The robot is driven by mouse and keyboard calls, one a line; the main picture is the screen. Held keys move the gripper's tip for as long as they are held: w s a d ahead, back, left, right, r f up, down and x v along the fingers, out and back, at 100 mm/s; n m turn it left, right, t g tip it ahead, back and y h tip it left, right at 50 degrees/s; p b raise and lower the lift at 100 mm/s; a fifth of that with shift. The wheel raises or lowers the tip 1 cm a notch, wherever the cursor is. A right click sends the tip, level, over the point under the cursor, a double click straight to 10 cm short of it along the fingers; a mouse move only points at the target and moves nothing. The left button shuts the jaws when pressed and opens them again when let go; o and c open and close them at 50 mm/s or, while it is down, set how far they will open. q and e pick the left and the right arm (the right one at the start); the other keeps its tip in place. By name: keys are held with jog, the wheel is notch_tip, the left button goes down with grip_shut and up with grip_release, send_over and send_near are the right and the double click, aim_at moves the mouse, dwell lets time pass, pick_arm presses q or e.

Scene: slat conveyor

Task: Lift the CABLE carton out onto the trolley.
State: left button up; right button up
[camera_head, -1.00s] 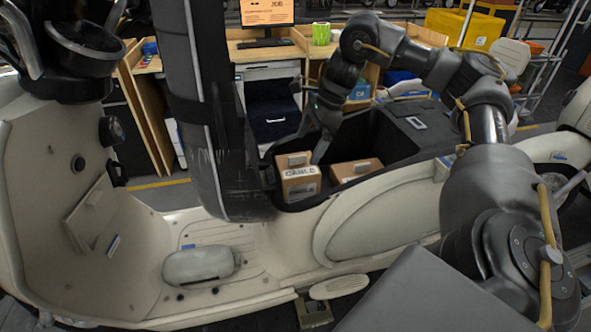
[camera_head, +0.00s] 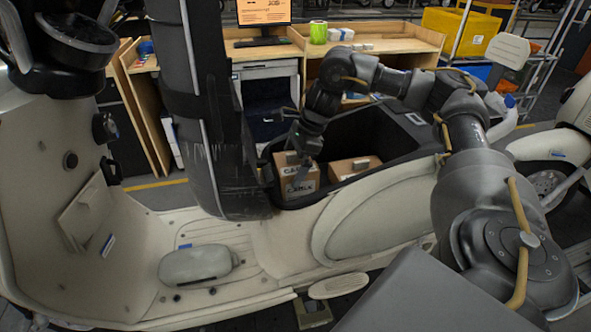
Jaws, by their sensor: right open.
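My right gripper (camera_head: 300,160) is open, reaching down from behind over the carton's top. A finger covers part of the upper label; whether it touches the carton I cannot tell. My left gripper is not in view. I cannot make out the trolley for certain.
The raised black seat (camera_head: 205,110) stands upright just left of the cartons. The compartment rim (camera_head: 385,164) surrounds them, with dark room to the right. A wooden desk (camera_head: 410,38) stands behind, and a yellow bin (camera_head: 463,32) at the back right.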

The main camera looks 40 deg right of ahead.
jog(key=c, duration=1)
